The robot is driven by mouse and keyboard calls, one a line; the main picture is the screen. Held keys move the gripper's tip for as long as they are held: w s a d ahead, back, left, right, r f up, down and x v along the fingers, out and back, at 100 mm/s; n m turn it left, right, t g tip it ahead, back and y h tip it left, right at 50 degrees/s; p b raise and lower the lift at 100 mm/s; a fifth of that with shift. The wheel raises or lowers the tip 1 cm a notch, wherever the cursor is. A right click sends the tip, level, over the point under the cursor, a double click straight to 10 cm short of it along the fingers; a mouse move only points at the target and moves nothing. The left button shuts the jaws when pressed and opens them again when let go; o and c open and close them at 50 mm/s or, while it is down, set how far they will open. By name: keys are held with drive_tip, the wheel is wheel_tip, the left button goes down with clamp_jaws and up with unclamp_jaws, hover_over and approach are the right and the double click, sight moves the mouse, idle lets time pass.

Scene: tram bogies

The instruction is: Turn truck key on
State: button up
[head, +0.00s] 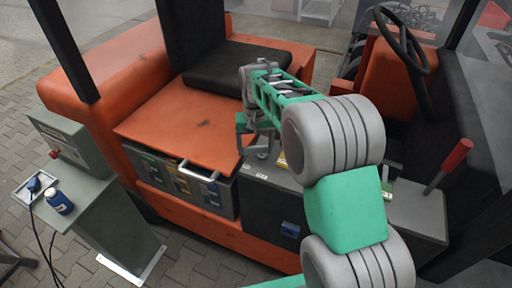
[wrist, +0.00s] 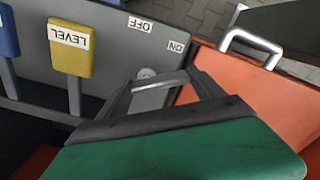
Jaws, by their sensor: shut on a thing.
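In the head view my gripper (head: 258,143) reaches down to the grey control panel beside the orange seat base. In the wrist view my gripper (wrist: 160,82) is shut, with its fingertips at the truck key (wrist: 147,73) on the grey panel (wrist: 110,52). The key's round grey end shows just past the fingertips; the rest is hidden by the fingers. An OFF label (wrist: 139,24) and an ON label (wrist: 177,46) are on the panel near the key. The exact angle of the key cannot be told.
A yellow lever marked LEVEL (wrist: 70,48) and a blue lever (wrist: 8,32) stand beside the key. A battery box (head: 185,180) with a metal handle (head: 200,170) is left of my gripper. The steering wheel (head: 402,40) and a red-topped lever (head: 457,155) are at right.

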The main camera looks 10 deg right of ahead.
sight(256, 147)
drive_tip(key=shift+w+r, duration=0.1)
idle(0.4)
drive_tip(key=o, duration=1.4)
drive_tip(key=shift+c, duration=0.2)
wheel_tip(256, 147, up, 8)
drive_tip(key=shift+f+b, duration=0.15)
drive_tip(key=shift+b, duration=0.45)
drive_tip(key=s+d+f+n+t, duration=0.1)
drive_tip(key=s+d+f+t, duration=0.1)
drive_tip(key=s, duration=1.9)
drive_tip(key=shift+s+f+t, duration=0.15)
drive_tip(key=shift+t, duration=0.75)
